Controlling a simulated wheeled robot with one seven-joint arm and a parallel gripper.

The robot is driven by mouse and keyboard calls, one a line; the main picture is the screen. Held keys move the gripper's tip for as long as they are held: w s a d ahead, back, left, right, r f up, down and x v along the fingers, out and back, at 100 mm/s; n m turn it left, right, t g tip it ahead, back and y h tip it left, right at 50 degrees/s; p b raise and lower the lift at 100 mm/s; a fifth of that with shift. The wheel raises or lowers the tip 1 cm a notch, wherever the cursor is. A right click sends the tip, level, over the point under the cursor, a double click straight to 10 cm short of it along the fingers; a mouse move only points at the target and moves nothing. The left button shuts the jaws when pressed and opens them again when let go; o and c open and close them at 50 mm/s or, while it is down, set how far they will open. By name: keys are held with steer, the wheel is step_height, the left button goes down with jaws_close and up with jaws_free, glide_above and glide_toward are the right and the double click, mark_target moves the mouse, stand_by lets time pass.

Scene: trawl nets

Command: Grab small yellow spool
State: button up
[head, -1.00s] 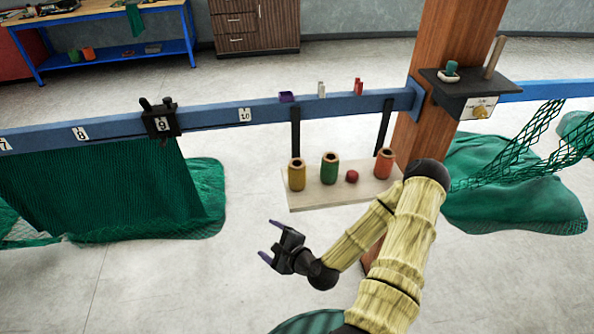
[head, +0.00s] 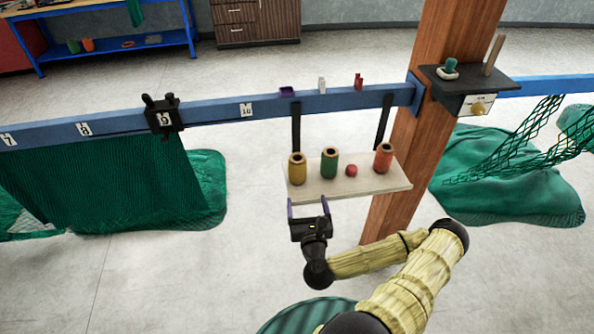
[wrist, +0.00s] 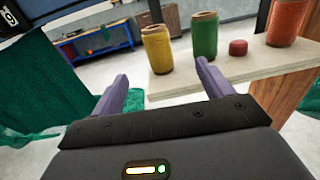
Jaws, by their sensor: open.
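The small yellow spool (head: 297,169) stands upright at the left end of a pale hanging shelf (head: 347,188).
A green spool (head: 329,163), a red ball-like item (head: 351,170) and an orange spool (head: 383,158) stand right of the yellow one. Dark straps hang the shelf from a blue rail (head: 210,117). A wooden post (head: 425,120) rises at right. Green netting (head: 110,185) hangs left.

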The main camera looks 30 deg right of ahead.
mark_target(299, 170)
steer(key=b+x, duration=0.5)
steer(key=x, duration=0.6)
steer(key=shift+w+a+r, duration=0.1)
steer(key=shift+w+r, duration=0.05)
steer(key=shift+w, duration=0.2)
steer(key=shift+w, duration=0.1)
steer(key=p+x, duration=0.2)
steer(key=x, duration=0.2)
steer(key=shift+w, duration=0.55)
